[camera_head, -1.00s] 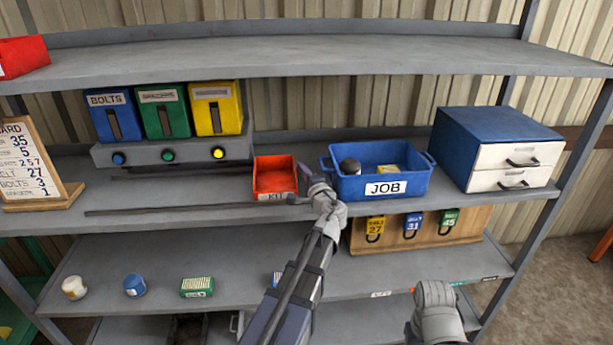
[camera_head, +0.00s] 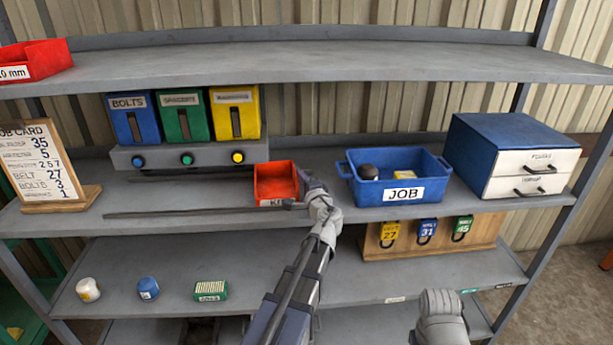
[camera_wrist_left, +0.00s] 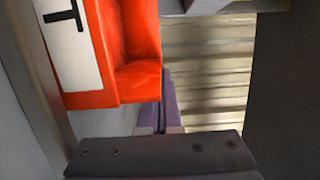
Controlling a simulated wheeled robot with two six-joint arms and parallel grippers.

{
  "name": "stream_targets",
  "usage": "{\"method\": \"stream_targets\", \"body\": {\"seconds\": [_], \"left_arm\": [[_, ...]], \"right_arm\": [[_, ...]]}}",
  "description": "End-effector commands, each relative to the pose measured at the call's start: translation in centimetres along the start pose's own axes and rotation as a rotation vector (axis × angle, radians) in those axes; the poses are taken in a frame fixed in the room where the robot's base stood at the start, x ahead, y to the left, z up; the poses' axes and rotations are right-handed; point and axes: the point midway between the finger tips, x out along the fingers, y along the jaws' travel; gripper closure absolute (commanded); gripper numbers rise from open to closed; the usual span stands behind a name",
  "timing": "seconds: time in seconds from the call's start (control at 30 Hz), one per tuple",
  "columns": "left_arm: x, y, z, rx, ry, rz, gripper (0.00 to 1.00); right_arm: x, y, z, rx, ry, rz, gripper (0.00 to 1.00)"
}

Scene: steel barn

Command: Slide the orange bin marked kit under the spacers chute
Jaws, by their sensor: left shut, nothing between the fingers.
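The orange-red kit bin (camera_head: 274,178) sits on the middle shelf, its left edge in front of the yellow dispenser's right end. Its label is partly hidden by my gripper. The green spacers chute (camera_head: 182,118) is left of it, between the blue bolts chute (camera_head: 132,120) and a yellow chute (camera_head: 235,115). My left gripper (camera_head: 303,184) is shut and empty at the bin's right side. In the left wrist view the closed fingers (camera_wrist_left: 162,110) are beside the bin (camera_wrist_left: 130,55), seemingly against its wall. No right gripper fingers show.
A blue job bin (camera_head: 400,185) stands right of my gripper, with a gap between. A blue cabinet (camera_head: 510,150) with white drawers is farther right. A job card board (camera_head: 38,165) stands at the left.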

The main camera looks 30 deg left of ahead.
Motion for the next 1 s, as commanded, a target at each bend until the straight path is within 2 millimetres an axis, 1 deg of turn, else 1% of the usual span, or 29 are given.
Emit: {"method": "stream_targets", "body": {"seconds": [0.03, 0.23, 0.37, 0.8, 0.9, 1.0], "left_arm": [[0.1, 0.0, 0.9, 0.000, -0.004, 0.000, 1.00], [0.8, 0.0, 3.8, 0.000, -0.004, 0.000, 1.00], [1.4, 0.0, 6.4, 0.000, -0.006, 0.000, 1.00], [4.3, 0.0, 17.8, 0.000, -0.007, 0.000, 1.00], [4.9, 0.0, 20.1, 0.000, -0.006, 0.000, 1.00], [5.4, 0.0, 21.7, 0.000, -0.004, 0.000, 1.00]], "right_arm": [[0.0, 0.0, 0.0, 0.000, 0.000, 0.000, 0.50], [0.0, 0.0, 0.0, 0.000, 0.000, 0.000, 0.50], [0.0, 0.0, 0.0, 0.000, 0.000, 0.000, 0.50], [0.0, 0.0, 0.0, 0.000, 0.000, 0.000, 0.50], [0.0, 0.0, 0.0, 0.000, 0.000, 0.000, 0.50], [0.0, 0.0, 0.0, 0.000, 0.000, 0.000, 0.50]]}}
